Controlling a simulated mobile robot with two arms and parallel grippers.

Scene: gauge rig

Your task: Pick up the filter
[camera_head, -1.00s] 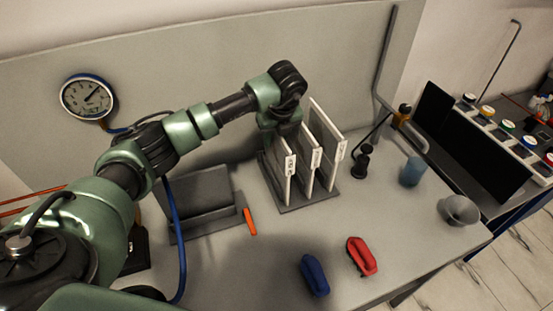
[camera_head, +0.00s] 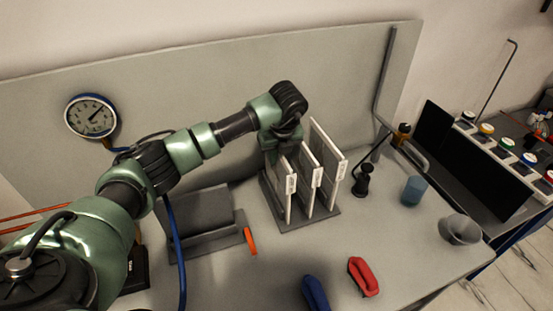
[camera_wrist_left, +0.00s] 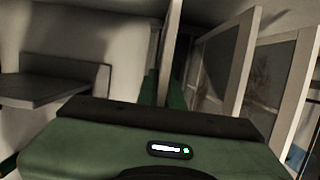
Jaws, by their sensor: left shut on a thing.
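Three white-framed flat filters stand upright in a dark slotted rack (camera_head: 322,216) on the bench: a left filter (camera_head: 284,192), a middle filter (camera_head: 308,188) and a right filter (camera_head: 328,152). My left gripper (camera_head: 280,145) is at the back upper part of the left filter and shut on it; its fingertips are mostly hidden in the head view. In the left wrist view the left filter's pale edge (camera_wrist_left: 170,50) rises from between the green fingers, and the other filters stand to its right. The left filter still sits in the rack. My right gripper is not in view.
A grey stand (camera_head: 200,222) with an orange tab (camera_head: 250,241) is left of the rack. Blue (camera_head: 315,292) and red (camera_head: 363,277) handled items lie in front. A black fixture (camera_head: 362,181), blue cup (camera_head: 413,190) and grey funnel (camera_head: 460,229) stand right. A gauge (camera_head: 91,117) is behind.

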